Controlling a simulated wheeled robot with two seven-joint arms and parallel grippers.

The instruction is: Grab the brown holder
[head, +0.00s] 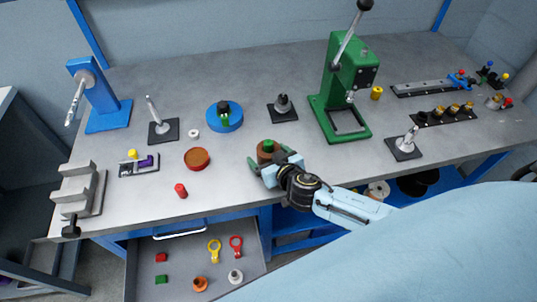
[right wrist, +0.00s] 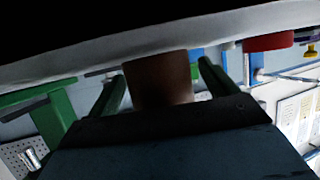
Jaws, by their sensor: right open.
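The brown holder (head: 265,154) stands on the grey workbench, with a green piece showing at its top in the head view. My right gripper (head: 271,161) is at the holder with its green fingers spread. In the right wrist view the brown holder (right wrist: 157,82) is dark and sits between the two open fingers. I cannot tell whether either finger touches it. My left gripper is not in view.
A green press (head: 345,90) stands behind and to the right. A round blue fixture (head: 212,117), a black base with a post (head: 283,111), a red-brown disc (head: 197,159) and a red cylinder (head: 181,191) stand around. An open drawer (head: 190,262) with parts is below.

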